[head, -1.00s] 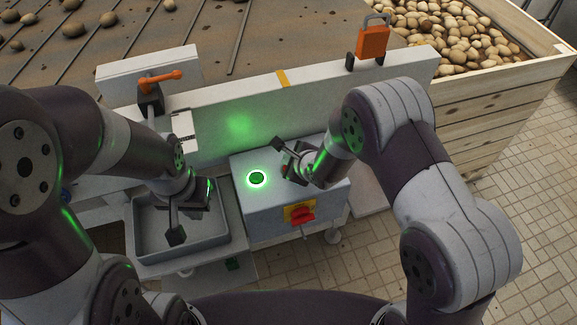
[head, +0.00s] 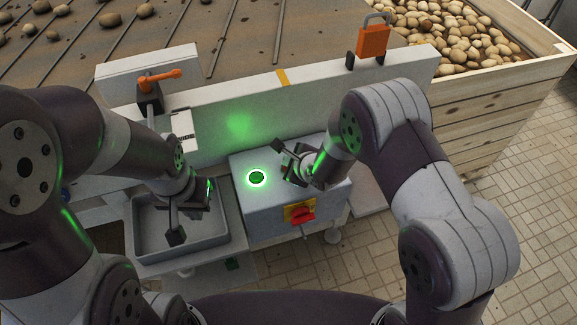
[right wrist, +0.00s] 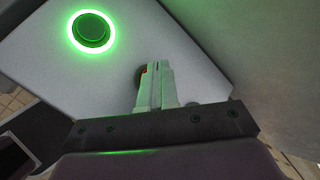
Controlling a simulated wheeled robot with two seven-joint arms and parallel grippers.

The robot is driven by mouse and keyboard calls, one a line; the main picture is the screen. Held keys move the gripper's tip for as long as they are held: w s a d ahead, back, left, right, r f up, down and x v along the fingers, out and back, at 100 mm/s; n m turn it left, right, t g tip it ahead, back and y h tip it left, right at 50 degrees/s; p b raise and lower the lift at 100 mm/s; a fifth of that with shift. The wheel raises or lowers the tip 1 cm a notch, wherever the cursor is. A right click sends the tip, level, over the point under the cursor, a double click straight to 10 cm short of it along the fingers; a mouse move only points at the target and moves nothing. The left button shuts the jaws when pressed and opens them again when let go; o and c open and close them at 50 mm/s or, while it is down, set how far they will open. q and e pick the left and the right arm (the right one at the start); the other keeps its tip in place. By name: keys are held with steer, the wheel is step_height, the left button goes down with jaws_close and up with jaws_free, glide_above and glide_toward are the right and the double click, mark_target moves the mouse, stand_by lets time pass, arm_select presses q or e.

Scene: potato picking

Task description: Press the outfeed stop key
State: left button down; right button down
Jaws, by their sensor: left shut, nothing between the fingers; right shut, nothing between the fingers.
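A round green key (head: 257,177) with a bright lit ring sits on top of a grey control box (head: 265,215). It also shows at the upper left of the right wrist view (right wrist: 91,31). No label is readable on it. My right gripper (head: 293,167) is over the box, just right of the green key and apart from it. In the right wrist view its fingers (right wrist: 155,72) are shut and empty, with the key up and left of their tips. My left gripper (head: 190,206) is shut over a grey tray (head: 140,232); its tips are partly hidden.
A red switch on a yellow plate (head: 299,212) is on the box's front. A white wall (head: 330,98) stands behind, with an orange-handled lever (head: 160,80) and an orange padlock-shaped piece (head: 373,41). Beyond are a belt with potatoes (head: 170,30) and a wooden crate (head: 500,110).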

steer(key=shift+f, duration=0.45)
stand_by(0.6)
steer(key=shift+r+p, duration=0.6)
steer(key=shift+r, duration=0.25)
step_height(320, 180, up, 5)
steer(key=p, duration=0.4)
steer(key=shift+r+p, duration=0.15)
steer(key=shift+p, duration=0.25)
stand_by(0.5)
